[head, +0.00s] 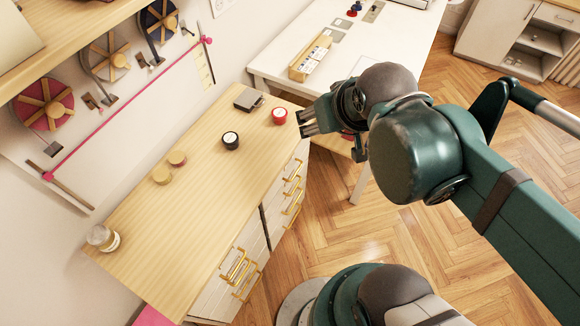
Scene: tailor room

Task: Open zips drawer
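A wooden-topped cabinet (205,185) has white drawer fronts with gold handles on its right side. One group of handles (293,186) is toward the far end, and another group (236,266) is at the near end. All the fronts look closed, but they are seen steeply from above. No label is readable, so I cannot tell which is the zips drawer. My gripper (308,123) is at the far right corner of the cabinet, above the far handles and apart from them. Its fingers point left; their opening is too small to judge. I see nothing held.
On the cabinet top are a red-lidded tin (279,116), black tin (231,140), dark box (248,99), wooden discs (162,175) and a jar (103,238). A white table (292,43) stands behind. The wooden floor (345,235) beside the drawers is clear up to my base.

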